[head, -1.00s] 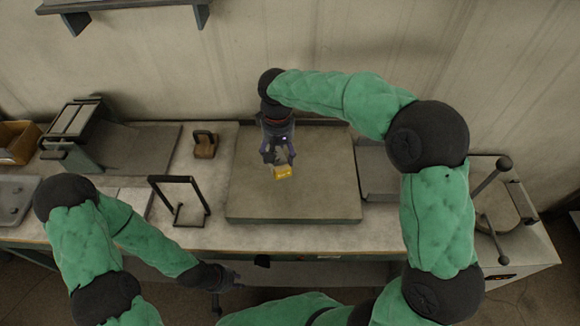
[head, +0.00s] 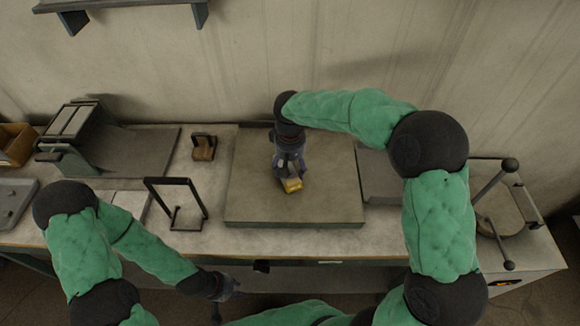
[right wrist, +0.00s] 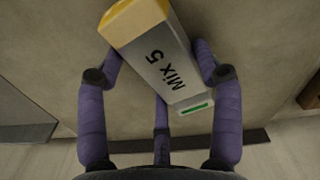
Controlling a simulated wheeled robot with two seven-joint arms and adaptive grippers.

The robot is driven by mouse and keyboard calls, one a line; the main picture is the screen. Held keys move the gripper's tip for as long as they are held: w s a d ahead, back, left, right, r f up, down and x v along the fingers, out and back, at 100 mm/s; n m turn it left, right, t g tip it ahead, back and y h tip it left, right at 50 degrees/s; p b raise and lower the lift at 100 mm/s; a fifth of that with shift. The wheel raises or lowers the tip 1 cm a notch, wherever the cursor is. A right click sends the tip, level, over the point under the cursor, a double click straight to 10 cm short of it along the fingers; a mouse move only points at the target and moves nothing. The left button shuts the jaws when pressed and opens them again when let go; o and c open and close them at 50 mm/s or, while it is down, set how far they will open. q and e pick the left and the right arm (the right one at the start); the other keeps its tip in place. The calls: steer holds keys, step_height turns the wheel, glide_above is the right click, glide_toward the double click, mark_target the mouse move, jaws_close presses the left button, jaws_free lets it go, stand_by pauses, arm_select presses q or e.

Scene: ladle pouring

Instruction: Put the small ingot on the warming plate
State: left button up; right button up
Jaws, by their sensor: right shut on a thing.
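The small ingot (head: 292,185) looks like a grey block with a yellow end. In the right wrist view its side (right wrist: 165,60) reads "Mix 5" and has a green strip. My right gripper (head: 288,172) is shut on it, with purple fingers (right wrist: 160,80) on both sides of the block. They are over the middle of the warming plate (head: 255,205), a wide flat grey slab. I cannot tell whether the ingot touches the plate. My left gripper (head: 230,288) is low at the front edge of the bench, away from the plate; its fingers are too small to read.
A black upright frame (head: 205,200) and a small brown block (head: 203,148) stand left of the plate. A dark-framed device (head: 75,130) is further left. A round-topped lever device (head: 505,205) stands at the right. The plate around the ingot is bare.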

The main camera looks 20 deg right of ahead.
mark_target(290, 167)
steer(key=o, duration=1.6)
steer(key=shift+f, duration=0.15)
steer(key=shift+o, duration=0.2)
step_height(290, 167, up, 12)
steer(key=p, duration=0.3)
steer(key=shift+r, duration=0.2)
